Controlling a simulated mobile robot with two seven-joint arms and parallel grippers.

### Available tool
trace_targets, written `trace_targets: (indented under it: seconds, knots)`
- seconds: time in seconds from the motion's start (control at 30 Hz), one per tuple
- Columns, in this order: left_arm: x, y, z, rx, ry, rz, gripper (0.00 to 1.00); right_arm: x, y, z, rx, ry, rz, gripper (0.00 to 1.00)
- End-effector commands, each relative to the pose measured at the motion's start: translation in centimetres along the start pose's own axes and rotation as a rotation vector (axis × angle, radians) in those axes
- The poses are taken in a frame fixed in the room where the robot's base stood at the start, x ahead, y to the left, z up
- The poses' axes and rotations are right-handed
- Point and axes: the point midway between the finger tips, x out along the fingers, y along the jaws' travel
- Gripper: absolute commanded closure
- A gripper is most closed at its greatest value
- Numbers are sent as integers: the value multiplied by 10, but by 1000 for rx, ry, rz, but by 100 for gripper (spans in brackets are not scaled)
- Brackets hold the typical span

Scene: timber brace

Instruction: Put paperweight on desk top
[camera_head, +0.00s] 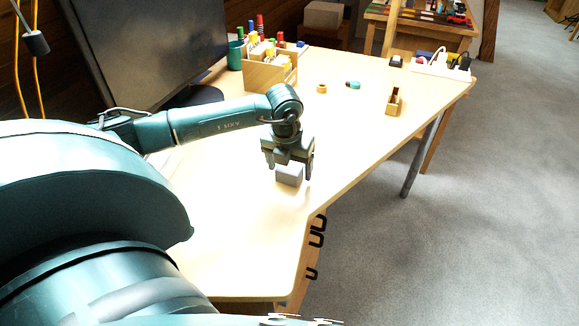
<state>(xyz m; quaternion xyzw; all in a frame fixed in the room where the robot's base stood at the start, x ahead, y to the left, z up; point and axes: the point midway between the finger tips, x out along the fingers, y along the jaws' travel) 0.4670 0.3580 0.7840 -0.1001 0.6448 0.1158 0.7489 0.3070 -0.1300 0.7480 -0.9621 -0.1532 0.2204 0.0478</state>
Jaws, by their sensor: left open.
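A small grey block, which looks like the paperweight (289,176), rests on the pale wooden desk top (350,135) near its front edge. My left gripper (291,170) points down directly above the block. Its two fingers are apart, one on each side of the block's upper part. The gripper is open, and I cannot tell whether the fingers touch the block. My right gripper is not in view.
A dark monitor (145,45) stands at the back left. A wooden organizer (268,70) with pens and cards, a tape roll (321,88), a small wooden holder (393,101) and a power strip (440,66) stand farther back. Black hooks (317,230) hang below the front edge.

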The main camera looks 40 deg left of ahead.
Motion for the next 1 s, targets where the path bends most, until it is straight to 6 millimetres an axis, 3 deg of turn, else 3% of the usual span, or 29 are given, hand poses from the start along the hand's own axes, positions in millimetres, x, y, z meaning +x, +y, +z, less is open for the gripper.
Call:
trace_targets:
  seconds: [0.3, 0.5, 0.7, 1.0]
  knots:
    - [-67, 0, 1, 2, -6, -1, 24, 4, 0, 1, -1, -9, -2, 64]
    - [-101, 0, 1, 0, -3, 0, 24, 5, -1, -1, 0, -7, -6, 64]
    - [-114, 0, 0, 1, -1, 0, 24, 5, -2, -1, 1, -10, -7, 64]
    - [-114, 0, 0, 0, -1, 0, 24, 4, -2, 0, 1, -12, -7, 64]
